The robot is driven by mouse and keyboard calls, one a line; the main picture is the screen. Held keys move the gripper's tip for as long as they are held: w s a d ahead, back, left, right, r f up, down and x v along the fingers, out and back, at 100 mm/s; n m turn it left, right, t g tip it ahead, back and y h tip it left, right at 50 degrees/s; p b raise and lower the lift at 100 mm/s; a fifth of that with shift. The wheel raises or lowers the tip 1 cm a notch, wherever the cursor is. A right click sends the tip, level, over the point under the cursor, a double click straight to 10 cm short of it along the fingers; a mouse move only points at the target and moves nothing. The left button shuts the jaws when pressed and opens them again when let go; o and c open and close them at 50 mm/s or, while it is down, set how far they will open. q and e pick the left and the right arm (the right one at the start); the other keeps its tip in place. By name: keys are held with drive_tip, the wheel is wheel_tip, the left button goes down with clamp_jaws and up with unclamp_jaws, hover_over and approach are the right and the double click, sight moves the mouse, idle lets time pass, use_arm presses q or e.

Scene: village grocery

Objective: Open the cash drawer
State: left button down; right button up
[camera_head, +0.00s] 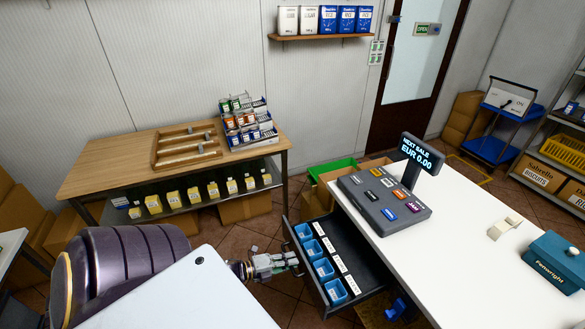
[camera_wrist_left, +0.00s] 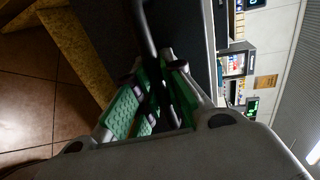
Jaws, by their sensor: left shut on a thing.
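The cash drawer (camera_head: 345,252) stands pulled out from under the white counter (camera_head: 440,262). Blue cups and white labelled slots show inside it. My left gripper (camera_head: 292,262) is at the outer face of the drawer front, shut on the drawer's handle. In the left wrist view the green-padded fingers (camera_wrist_left: 158,98) close around the dark handle bar (camera_wrist_left: 147,35). The fingers hide part of the bar. The till keypad (camera_head: 383,197) with its display (camera_head: 421,155), reading EUR 0.00, sits on the counter above the drawer. My right gripper does not show.
A wooden table (camera_head: 110,170) with a small product rack (camera_head: 247,125) stands at the back left. A green crate (camera_head: 332,168) and cardboard boxes (camera_head: 316,205) are behind the drawer. A tape dispenser (camera_head: 504,227) and a teal device (camera_head: 553,262) are on the counter. Tiled floor shows left of the drawer.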

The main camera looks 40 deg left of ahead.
use_arm(q)
drive_tip(key=c, duration=1.5)
unclamp_jaws()
drive_tip(key=v, duration=1.2)
